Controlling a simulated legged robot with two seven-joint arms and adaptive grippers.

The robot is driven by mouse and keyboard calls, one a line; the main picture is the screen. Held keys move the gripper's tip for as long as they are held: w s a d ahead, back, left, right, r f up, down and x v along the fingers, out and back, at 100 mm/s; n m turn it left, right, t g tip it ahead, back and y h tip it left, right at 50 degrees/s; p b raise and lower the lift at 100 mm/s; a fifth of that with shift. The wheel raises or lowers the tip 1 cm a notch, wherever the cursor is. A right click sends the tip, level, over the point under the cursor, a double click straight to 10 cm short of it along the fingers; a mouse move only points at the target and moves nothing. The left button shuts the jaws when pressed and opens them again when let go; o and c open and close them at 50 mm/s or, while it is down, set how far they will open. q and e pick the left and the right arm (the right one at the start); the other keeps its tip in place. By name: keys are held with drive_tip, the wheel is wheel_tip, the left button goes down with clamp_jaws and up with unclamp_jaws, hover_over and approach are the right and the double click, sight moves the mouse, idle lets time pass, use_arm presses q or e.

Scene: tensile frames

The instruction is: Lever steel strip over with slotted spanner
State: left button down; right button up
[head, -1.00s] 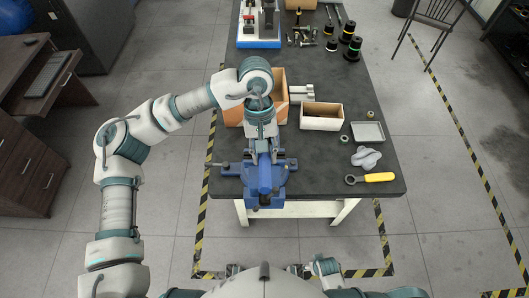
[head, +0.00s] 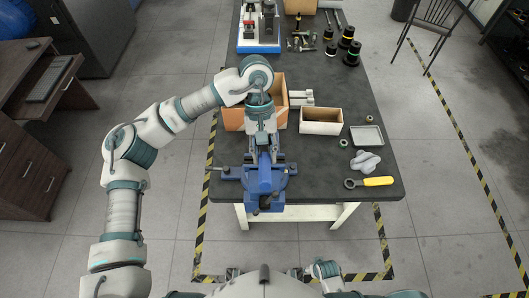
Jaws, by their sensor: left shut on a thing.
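A blue vise (head: 265,182) stands at the near left edge of the dark bench. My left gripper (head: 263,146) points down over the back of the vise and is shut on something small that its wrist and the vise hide. I cannot make out the steel strip. A spanner with a yellow handle (head: 377,181) and a dark ring-shaped head lies flat on the bench, right of the vise and apart from it.
An open orange-brown box (head: 235,117) stands just behind my left wrist. An open wooden bin (head: 321,121), a grey tray (head: 367,137) and a crumpled grey cloth (head: 366,161) lie to the right. The bench (head: 320,178) is bare between vise and spanner.

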use_arm(q)
drive_tip(key=shift+w+r, duration=0.1)
drive_tip(key=shift+w, duration=0.05)
drive_tip(key=shift+w, duration=0.2)
drive_tip(key=shift+r+g, duration=0.1)
drive_tip(key=shift+g, duration=0.3)
drive_tip(key=shift+w+p, duration=0.15)
drive_tip(key=shift+p, duration=0.2)
drive_tip(key=shift+w, duration=0.1)
drive_tip(key=shift+r+g, duration=0.1)
drive_tip(key=shift+g, duration=0.2)
drive_tip(key=shift+w, duration=0.3)
